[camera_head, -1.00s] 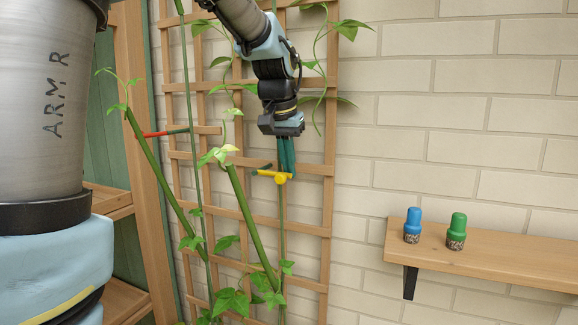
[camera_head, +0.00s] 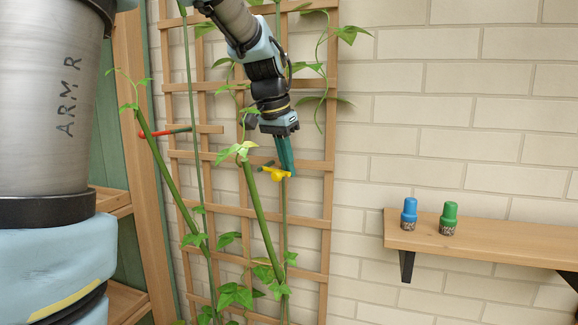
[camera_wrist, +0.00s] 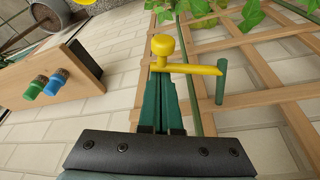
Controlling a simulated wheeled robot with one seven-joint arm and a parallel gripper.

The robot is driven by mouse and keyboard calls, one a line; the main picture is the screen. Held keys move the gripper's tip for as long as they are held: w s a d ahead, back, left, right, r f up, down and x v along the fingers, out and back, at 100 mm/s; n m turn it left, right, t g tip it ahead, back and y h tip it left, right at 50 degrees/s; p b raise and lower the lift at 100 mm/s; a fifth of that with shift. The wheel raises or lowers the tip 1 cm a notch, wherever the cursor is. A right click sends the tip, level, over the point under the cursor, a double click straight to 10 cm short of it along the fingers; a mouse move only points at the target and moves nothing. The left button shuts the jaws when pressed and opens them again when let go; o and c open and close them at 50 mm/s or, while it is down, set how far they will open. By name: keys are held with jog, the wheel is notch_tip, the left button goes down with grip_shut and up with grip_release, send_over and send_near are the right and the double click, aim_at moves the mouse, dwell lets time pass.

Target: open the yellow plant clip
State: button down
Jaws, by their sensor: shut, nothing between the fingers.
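The yellow plant clip (camera_head: 276,174) is at mid-height on the trellis, beside a thin upright green stake. In the wrist view, the clip (camera_wrist: 190,68) has a round knob at its left end and a bar running right to a short green peg (camera_wrist: 221,82). My gripper (camera_head: 288,168) has its teal fingers together, pointing down right beside the clip. In the wrist view the fingertips (camera_wrist: 163,80) are just below the knob and bar; I cannot tell whether they touch. The thick leaning green stem (camera_head: 262,220) rises just left of the clip.
The wooden trellis (camera_head: 330,200) stands against a brick wall. A red clip (camera_head: 163,133) is on the left by another leaning stem. A shelf (camera_head: 490,243) at right holds a blue bottle (camera_head: 409,214) and a green bottle (camera_head: 448,218). Leaves hang near my arm.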

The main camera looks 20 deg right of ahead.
jog(key=shift+s+a+f+m+g, duration=0.1)
jog(key=shift+s+a+m+g, duration=0.3)
jog(key=shift+m, duration=0.6)
jog(key=a+m, duration=0.1)
jog(key=m+b, duration=0.1)
jog(key=shift+s+a+m+g+h, duration=0.3)
jog(key=shift+a, duration=0.05)
jog(key=w+a+m+g, duration=0.1)
jog(key=a+m+g, duration=0.2)
jog(key=a+m, duration=0.3)
jog(key=m, duration=0.4)
jog(key=shift+a+y+b, duration=0.4)
jog(key=shift+w+a, duration=0.1)
